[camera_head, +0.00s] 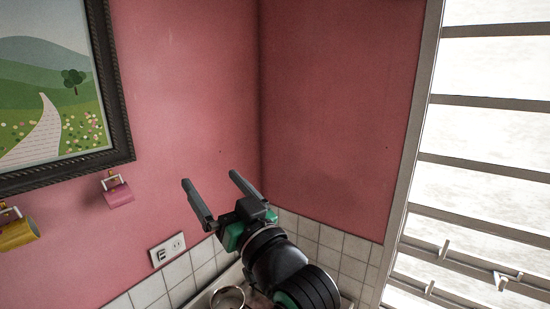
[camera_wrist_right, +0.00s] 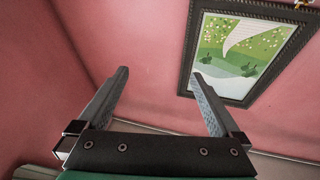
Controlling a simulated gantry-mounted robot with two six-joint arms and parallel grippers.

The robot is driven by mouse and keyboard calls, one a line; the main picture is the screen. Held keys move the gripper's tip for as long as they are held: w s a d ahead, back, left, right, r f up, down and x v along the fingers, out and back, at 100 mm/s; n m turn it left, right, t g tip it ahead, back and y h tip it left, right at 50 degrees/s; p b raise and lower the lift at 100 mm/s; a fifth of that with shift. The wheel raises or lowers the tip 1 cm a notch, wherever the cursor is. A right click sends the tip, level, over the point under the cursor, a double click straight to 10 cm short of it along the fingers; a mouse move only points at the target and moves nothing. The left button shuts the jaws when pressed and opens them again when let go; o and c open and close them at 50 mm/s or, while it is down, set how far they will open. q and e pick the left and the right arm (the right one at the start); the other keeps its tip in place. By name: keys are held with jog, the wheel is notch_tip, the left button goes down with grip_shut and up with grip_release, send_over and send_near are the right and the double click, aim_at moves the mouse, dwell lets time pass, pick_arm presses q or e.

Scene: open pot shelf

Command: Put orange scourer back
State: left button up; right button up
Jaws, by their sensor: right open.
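My right gripper (camera_head: 216,192) is raised in front of the pink wall corner in the head view. Its two fingers are spread apart with nothing between them. The right wrist view also shows the open right gripper (camera_wrist_right: 160,82), its fingers empty against the pink wall. No orange scourer shows in either view. My left gripper does not show in either view.
A framed picture (camera_head: 122,92) hangs on the left wall. A wall socket (camera_head: 168,250) sits above white tiles. A round metal item (camera_head: 228,298) shows at the bottom. A white rack (camera_head: 480,215) stands at right.

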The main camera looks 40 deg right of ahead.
jog(key=s+a+r+n+t+y, duration=0.1)
jog(key=s+r+t, duration=0.2)
jog(key=s, duration=0.6)
jog(key=s+a+r+n+t+y, duration=0.1)
jog(key=s+a+r+t, duration=0.1)
jog(key=s+r, duration=0.6)
jog(key=shift+s+a+r+t+y, duration=0.25)
jog(key=shift+s+t+y, duration=0.2)
jog(key=shift+s, duration=0.65)
